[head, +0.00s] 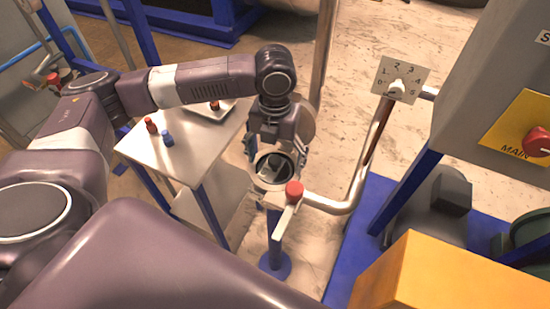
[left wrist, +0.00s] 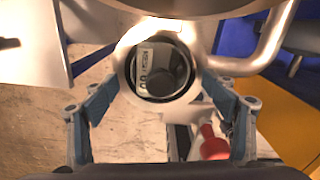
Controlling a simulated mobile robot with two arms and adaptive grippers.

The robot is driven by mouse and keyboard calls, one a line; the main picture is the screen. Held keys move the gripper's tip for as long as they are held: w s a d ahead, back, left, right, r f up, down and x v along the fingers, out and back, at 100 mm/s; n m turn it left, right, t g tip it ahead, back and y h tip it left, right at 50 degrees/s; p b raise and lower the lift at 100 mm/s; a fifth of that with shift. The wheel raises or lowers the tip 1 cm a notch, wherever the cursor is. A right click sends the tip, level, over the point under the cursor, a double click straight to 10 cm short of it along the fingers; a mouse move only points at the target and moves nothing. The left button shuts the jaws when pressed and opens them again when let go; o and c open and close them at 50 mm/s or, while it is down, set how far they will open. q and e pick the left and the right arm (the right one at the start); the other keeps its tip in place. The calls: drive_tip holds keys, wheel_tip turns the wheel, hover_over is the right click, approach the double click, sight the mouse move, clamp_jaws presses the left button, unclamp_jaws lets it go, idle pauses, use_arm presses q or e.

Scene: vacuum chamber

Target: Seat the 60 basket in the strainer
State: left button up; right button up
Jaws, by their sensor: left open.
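The strainer (head: 258,181) is a metal pipe body with a round open mouth. In the left wrist view its bright rim (left wrist: 122,82) faces me. The basket (left wrist: 146,60) sits inside the mouth, with a dark round knob on top and a pale label that seems to read 60 upside down. Whether it is fully down I cannot tell. My left gripper (head: 268,152) is over the strainer, pointing down. In the left wrist view its fingers (left wrist: 158,100) are wide apart on either side of the mouth, apart from the knob. My right gripper is not in view.
A red-capped handle (head: 294,190) stands beside the strainer's mouth, close to the fingers. A metal table (head: 185,165) at left holds small red and blue capped items and a tray. A numbered dial plate (head: 400,80), grey cabinet (head: 490,90) and yellow box (head: 430,275) stand right.

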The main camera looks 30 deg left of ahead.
use_arm(q)
wheel_tip(320, 180, up, 13)
drive_tip(key=b, duration=0.2)
idle(0.3)
idle(0.4)
